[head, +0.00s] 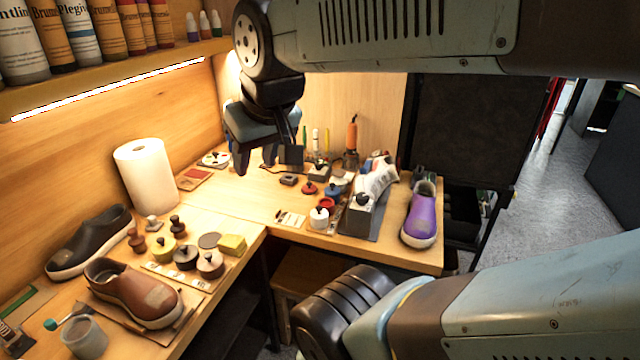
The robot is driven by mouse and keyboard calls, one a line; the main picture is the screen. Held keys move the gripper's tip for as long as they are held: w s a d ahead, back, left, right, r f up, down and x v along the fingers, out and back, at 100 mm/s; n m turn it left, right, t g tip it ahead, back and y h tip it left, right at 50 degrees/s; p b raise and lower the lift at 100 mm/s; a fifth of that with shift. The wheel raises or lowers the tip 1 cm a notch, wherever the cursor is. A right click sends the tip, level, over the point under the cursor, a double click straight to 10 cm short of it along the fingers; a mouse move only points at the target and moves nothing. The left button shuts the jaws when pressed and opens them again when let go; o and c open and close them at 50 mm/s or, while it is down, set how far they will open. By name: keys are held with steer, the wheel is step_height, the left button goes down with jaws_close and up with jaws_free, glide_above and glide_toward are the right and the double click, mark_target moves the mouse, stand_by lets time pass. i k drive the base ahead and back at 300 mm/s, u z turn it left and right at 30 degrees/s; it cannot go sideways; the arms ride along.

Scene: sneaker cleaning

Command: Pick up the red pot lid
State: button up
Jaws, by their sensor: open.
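A small red lid with a dark knob (309,188) lies on the back part of the workbench, right of and below my gripper in the picture. A second red piece (328,202) shows just right of it, by a white pot with a dark knob (319,218); I cannot tell whether this piece is also a lid. My gripper (257,160) hangs from the arm, pointing down above the bench, left of the red lid. Its fingers are apart and nothing shows between them.
A white paper roll (147,175), a brown shoe (134,293) and a black shoe (90,240) stand on the left. A purple sneaker (420,213) stands at the right edge. Several small pots (210,263) and an orange-topped bottle (352,140) crowd the bench.

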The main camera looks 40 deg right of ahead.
mark_target(309, 188)
steer(key=z, duration=0.95)
steer(key=i, duration=0.55)
steer(key=u, duration=0.15)
